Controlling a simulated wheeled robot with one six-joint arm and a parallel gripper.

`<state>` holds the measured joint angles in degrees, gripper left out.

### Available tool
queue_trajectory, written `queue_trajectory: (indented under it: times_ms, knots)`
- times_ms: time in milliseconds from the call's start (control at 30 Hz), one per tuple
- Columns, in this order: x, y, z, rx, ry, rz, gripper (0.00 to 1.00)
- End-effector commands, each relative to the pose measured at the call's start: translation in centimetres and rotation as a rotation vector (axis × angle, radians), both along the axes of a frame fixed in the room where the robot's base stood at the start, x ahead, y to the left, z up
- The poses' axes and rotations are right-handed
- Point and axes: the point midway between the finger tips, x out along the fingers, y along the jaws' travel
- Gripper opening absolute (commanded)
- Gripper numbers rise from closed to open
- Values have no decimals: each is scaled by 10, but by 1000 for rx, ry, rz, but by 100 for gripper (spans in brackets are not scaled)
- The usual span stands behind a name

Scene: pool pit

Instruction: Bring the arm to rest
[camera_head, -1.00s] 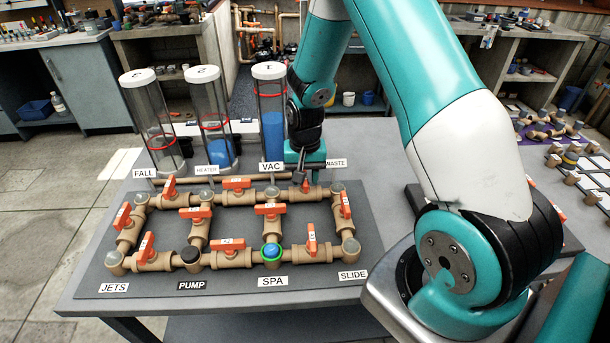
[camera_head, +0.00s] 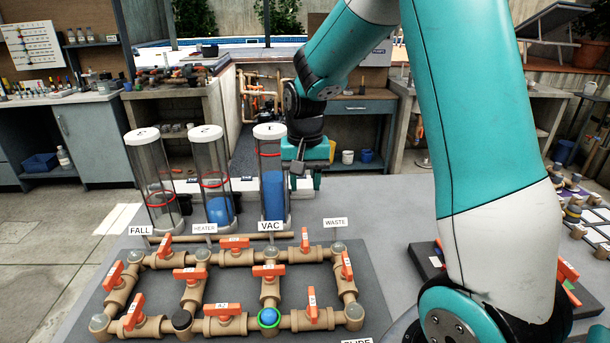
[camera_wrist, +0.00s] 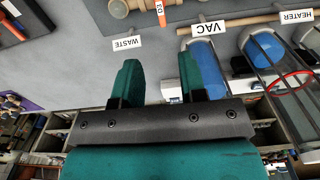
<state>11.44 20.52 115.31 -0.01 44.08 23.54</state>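My arm (camera_head: 455,120) is bent, rising on the right and reaching across to the back. A blue ball (camera_head: 268,316) sits in the green-ringed joint at the front of the board.
Three clear columns, FALL (camera_head: 152,185), HEATER (camera_head: 211,172) and VAC (camera_head: 272,150), stand behind the board; VAC is closest to my gripper. The WASTE label (camera_head: 335,222) stands below and to the right.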

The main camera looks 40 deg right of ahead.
Motion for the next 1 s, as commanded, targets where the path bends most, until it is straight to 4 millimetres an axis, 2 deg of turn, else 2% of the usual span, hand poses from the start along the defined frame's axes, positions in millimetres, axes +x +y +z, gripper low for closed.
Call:
queue_trajectory:
  times_ms: [200,800,867,967,1000]
  knots:
    - [0,0,19,0,0,0,38]
    - [-1,2,21,2,-1,7,38]
    - [-4,11,24,8,-7,41,38]
    - [-20,46,37,41,-35,185,38]
    - [-31,67,43,61,-52,272,38]
